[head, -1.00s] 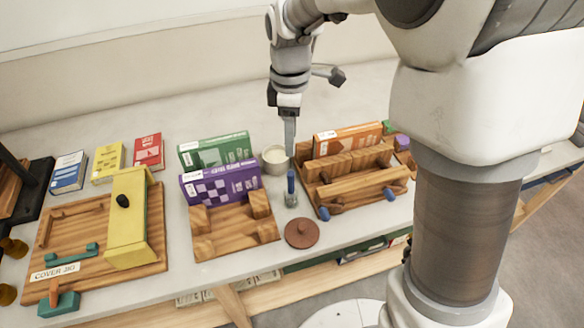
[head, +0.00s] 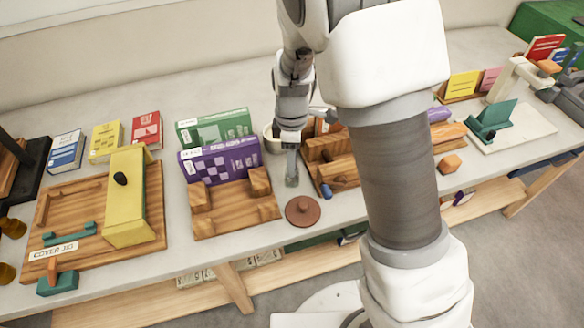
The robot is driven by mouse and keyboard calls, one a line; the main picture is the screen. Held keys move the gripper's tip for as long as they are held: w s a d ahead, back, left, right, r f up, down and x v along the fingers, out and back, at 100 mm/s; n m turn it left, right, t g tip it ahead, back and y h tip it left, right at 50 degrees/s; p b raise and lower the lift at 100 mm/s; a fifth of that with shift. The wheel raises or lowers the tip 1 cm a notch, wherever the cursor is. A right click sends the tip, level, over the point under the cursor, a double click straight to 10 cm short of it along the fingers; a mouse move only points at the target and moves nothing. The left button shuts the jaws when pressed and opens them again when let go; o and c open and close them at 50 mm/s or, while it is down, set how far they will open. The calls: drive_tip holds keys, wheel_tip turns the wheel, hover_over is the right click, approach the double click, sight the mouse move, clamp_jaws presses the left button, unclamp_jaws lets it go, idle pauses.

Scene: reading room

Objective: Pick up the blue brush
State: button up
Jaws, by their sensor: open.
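My gripper (head: 291,172) points straight down over the bench, between the wooden stand with the purple box and the wooden rack on its right. Its fingers are seen edge-on, so the gap between them does not show. The upright blue brush, seen one second ago at this spot, is now hidden behind or between the fingers. I cannot tell whether the fingers touch it. Nothing is seen lifted.
A round brown disc (head: 303,211) lies just in front of the gripper. The purple box (head: 220,160) stands close on the left. The wooden rack (head: 338,172), with a blue-ended peg (head: 327,190), is close on the right. A pale bowl (head: 273,140) is behind.

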drive_tip(key=shift+f, duration=0.35)
clamp_jaws()
wheel_tip(320, 180, up, 10)
drive_tip(key=shift+r+p, duration=0.1)
drive_tip(key=shift+p, duration=0.55)
